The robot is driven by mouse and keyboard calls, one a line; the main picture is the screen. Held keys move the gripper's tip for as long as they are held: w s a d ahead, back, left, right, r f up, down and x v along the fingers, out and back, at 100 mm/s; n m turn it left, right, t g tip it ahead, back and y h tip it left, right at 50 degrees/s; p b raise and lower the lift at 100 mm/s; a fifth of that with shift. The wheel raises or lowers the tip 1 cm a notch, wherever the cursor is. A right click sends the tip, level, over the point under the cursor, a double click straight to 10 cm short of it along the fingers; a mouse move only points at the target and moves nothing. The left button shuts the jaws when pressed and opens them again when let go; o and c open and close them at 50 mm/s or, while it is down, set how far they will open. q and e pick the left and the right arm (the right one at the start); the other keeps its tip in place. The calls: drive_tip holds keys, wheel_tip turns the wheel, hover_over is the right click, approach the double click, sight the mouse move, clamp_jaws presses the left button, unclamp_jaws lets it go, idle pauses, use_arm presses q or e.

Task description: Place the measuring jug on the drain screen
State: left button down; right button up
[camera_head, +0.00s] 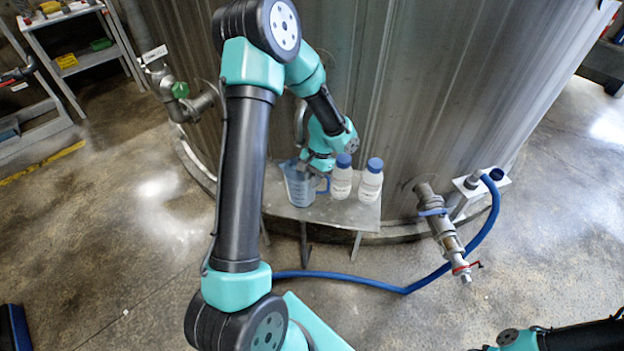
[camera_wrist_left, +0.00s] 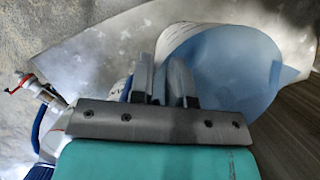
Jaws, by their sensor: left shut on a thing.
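The measuring jug (camera_head: 298,186) is blue and translucent, and looks upright at the left end of a small grey metal shelf (camera_head: 340,214) against the tank. My left gripper (camera_head: 314,170) is at the jug's right side, shut on its handle. In the left wrist view my left gripper's fingers (camera_wrist_left: 163,84) are close together beside the round blue jug (camera_wrist_left: 235,75). The fingers hide most of the handle. I cannot tell whether the jug's base touches the shelf. I cannot make out a separate drain screen. My right gripper is out of view.
Two white bottles with blue caps (camera_head: 341,180) (camera_head: 370,184) stand just right of the jug. A valve pipe (camera_head: 440,232) and a blue hose (camera_head: 405,290) lie to the right. The large metal tank (camera_head: 440,90) closes off the back. Open floor lies in front.

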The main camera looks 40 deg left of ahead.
use_arm(q)
drive_tip(key=shift+f, duration=0.1)
drive_tip(key=c, duration=1.1)
unclamp_jaws()
drive_tip(key=v, duration=1.2)
